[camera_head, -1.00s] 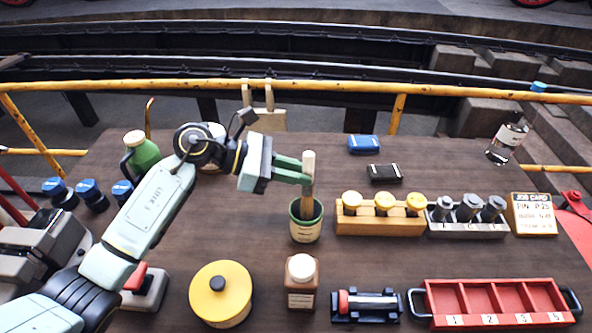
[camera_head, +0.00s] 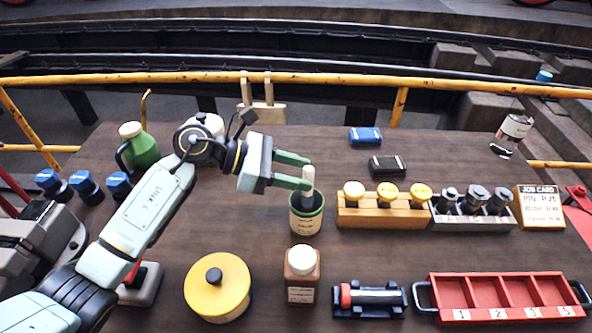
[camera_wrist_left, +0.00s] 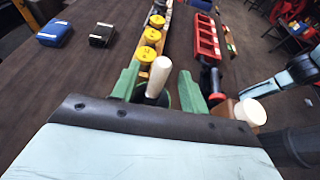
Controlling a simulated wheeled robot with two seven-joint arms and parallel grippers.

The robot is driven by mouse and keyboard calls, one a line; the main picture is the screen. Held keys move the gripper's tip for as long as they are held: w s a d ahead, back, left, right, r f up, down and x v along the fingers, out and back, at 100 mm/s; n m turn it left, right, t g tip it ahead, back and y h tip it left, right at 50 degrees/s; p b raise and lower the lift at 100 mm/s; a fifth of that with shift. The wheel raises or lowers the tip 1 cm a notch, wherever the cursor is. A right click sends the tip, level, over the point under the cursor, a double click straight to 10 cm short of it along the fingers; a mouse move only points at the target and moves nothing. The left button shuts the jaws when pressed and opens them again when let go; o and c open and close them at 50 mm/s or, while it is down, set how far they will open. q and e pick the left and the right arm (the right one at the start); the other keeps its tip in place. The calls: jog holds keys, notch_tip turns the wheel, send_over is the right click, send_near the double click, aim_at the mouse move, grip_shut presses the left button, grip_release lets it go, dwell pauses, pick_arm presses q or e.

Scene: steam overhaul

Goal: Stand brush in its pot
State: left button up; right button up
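The brush (camera_head: 308,184) stands upright in the green pot (camera_head: 305,222). Its pale handle sticks up above the rim, and its lower part is hidden inside the pot. My left gripper (camera_head: 306,174) is open at the top of the handle, with its green fingers apart. In the left wrist view the pale handle (camera_wrist_left: 158,78) shows between the two spread fingers, with a gap visible on each side. The pot is mostly hidden behind the gripper there. My right gripper is not in the head view.
A wooden rack with yellow-topped pieces (camera_head: 383,217) stands right of the pot. A brown bottle (camera_head: 301,280) and a yellow round tin (camera_head: 218,288) are in front. A green bottle (camera_head: 140,146) stands left behind my arm. A red tray (camera_head: 500,295) lies front right.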

pick_arm(q)
jog(key=shift+a, duration=0.1)
jog(key=b+v, duration=0.2)
jog(key=v, duration=1.1)
jog(key=shift+r, duration=0.2)
dwell(0.4)
